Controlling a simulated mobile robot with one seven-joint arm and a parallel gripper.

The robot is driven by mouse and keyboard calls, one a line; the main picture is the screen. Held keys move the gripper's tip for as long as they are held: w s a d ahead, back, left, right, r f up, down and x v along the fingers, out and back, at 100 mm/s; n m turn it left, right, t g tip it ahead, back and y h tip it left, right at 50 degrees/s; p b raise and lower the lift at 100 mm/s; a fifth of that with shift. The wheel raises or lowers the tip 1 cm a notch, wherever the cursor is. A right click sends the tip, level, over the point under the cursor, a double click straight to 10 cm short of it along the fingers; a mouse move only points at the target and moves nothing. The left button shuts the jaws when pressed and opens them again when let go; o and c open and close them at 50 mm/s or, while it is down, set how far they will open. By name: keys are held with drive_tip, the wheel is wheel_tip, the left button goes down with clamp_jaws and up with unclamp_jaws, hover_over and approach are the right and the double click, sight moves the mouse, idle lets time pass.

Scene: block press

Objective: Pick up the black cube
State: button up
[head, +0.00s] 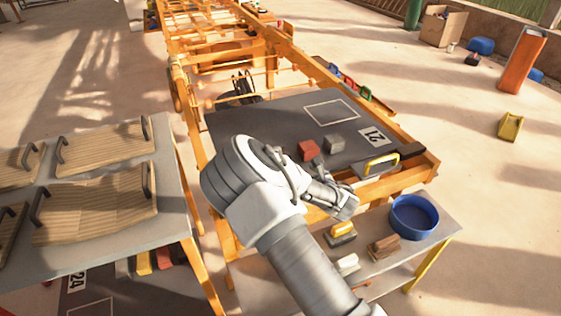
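A dark grey block (333,143), the nearest thing I see to a black cube, lies on the dark board (255,125) of the orange frame. A reddish-brown block (308,150) lies just left of it. I see no clear contact with either block.
A lower shelf holds a blue bowl (412,217) and handled tools. A table with wooden boards (105,148) stands left. The board's far left is clear.

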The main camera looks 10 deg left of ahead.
drive_tip(key=b+x, duration=0.1)
drive_tip(key=x, duration=1)
drive_tip(key=shift+d+b, duration=0.1)
drive_tip(key=shift+b, duration=0.2)
drive_tip(key=shift+b+x, duration=0.6)
drive_tip(key=shift+x, duration=2.4)
drive_tip(key=shift+r, duration=0.15)
drive_tip(key=shift+r, duration=0.1)
clamp_jaws()
